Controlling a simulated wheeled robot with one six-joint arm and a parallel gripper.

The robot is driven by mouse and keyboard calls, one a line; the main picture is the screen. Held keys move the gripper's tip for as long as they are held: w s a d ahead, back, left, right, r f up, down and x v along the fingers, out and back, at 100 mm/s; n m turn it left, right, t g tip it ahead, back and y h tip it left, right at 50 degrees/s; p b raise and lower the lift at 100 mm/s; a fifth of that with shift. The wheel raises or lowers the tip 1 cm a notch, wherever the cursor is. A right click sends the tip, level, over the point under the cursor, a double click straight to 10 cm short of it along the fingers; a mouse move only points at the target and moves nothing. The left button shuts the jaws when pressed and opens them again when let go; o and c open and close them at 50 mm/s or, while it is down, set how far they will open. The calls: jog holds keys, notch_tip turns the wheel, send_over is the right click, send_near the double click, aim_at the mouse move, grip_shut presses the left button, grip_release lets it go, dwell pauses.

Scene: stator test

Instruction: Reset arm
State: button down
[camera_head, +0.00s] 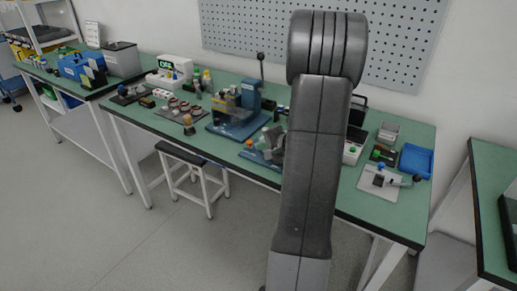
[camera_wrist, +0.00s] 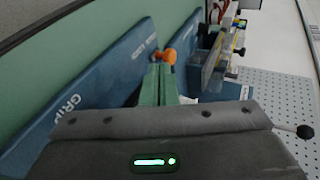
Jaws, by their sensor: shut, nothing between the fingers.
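My arm (camera_head: 318,150) rises in front of the bench in the head view and bends over at the top. My gripper (camera_wrist: 160,72) shows in the wrist view, with its grey housing across the bottom and a lit green mark on it. Its two teal fingers lie together with nothing between them. An orange knob (camera_wrist: 168,56) shows just beyond the fingertips; I cannot tell whether they touch. Blue lettered surfaces (camera_wrist: 85,97) lie beside and beyond the fingers. In the head view my arm hides part of the bench's middle.
The green-topped workbench (camera_head: 150,124) carries a blue machine (camera_head: 250,96), a small white-based fixture (camera_head: 379,181) and a blue tray (camera_head: 416,161). A stool (camera_head: 182,151) stands in front. A pegboard (camera_head: 240,30) is behind. Another bench (camera_head: 492,185) is at the right. Floor at the front left is clear.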

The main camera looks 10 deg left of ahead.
jog(key=v, duration=1)
jog(key=shift+s+d, duration=0.1)
jog(key=shift+d, duration=0.35)
jog(key=shift+a, duration=0.1)
send_near(250, 142)
notch_tip(250, 142, down, 3)
jog(key=shift+a+r+p, duration=0.15)
jog(key=shift+r+p, duration=0.1)
jog(key=shift+p, duration=0.05)
jog(key=shift+w+a+f+p, duration=0.15)
jog(key=shift+w+a+p, duration=0.1)
jog(key=shift+w+a, duration=0.4)
jog(key=shift+w+a+f+p, duration=0.2)
jog(key=shift+w+a, duration=0.2)
jog(key=shift+a, duration=0.4)
jog(key=shift+w+a+f+p, duration=0.1)
jog(key=shift+w+a+p, duration=0.15)
jog(key=shift+w+a, duration=0.4)
jog(key=shift+s+a, duration=0.1)
